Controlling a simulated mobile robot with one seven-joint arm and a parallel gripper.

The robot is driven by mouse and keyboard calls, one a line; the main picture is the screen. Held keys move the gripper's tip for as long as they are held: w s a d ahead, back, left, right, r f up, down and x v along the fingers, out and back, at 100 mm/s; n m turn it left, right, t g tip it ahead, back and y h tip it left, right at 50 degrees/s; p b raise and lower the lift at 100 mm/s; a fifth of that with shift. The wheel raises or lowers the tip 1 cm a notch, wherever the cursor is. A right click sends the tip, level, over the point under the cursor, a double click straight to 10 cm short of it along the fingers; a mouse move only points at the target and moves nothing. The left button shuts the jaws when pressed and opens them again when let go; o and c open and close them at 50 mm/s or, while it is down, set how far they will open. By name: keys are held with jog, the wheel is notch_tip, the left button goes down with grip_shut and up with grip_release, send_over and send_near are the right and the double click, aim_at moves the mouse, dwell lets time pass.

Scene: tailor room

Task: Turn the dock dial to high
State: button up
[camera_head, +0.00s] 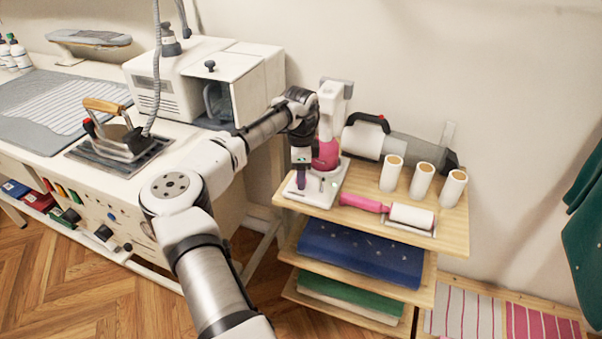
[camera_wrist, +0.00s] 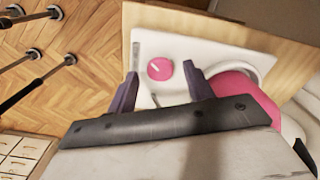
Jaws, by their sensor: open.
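The dock (camera_head: 338,175) is a white base on the top shelf, with a grey-white post and a pink part on it. In the wrist view the white dock plate (camera_wrist: 205,48) carries a round pink dial (camera_wrist: 160,69) with a small slanted white mark. My gripper (camera_head: 301,182) points down over the dock's front left. In the wrist view my gripper (camera_wrist: 160,78) is open and empty, with one dark finger on each side of the dial. I cannot tell whether the fingertips touch it. In the head view the dial is not clearly visible.
A handheld vacuum (camera_head: 385,143), several white rolls (camera_head: 422,182) and a pink-handled lint roller (camera_head: 410,215) share the wooden shelf (camera_head: 447,235). To the left, a white table holds an iron (camera_head: 122,140) and a white steam unit (camera_head: 165,75). Wooden floor lies in front.

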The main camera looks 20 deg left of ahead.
jog(key=shift+f, duration=0.35)
jog(key=c, duration=1)
jog(key=shift+o, duration=0.2)
